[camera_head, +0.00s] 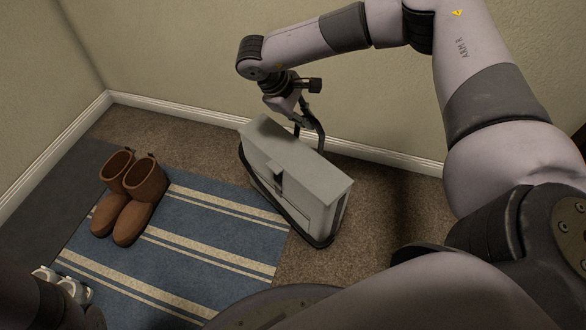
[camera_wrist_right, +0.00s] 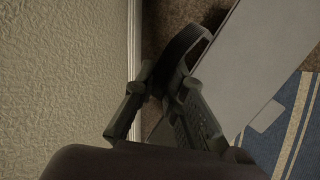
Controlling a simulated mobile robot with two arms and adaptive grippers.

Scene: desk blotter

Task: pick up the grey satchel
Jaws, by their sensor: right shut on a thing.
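The grey satchel (camera_head: 297,170) stands on the floor at the edge of the striped rug, near the wall. It is boxy, with a flap and a small clasp on its front and a dark band around its lower edge. My right gripper (camera_head: 309,122) is at the satchel's back top edge, shut on its dark strap. In the right wrist view the strap (camera_wrist_right: 187,48) curves up to the gripper (camera_wrist_right: 164,82), beside the satchel's pale grey top (camera_wrist_right: 255,65). The exact contact at the fingertips is dark and hard to see. My left gripper does not show.
Brown boots (camera_head: 133,196) stand on the blue striped rug (camera_head: 205,245), left of the satchel. Pale objects (camera_head: 70,287), partly hidden, lie at the lower left. The wall with its white baseboard (camera_head: 370,151) runs close behind the satchel. Brown carpet to its right is clear.

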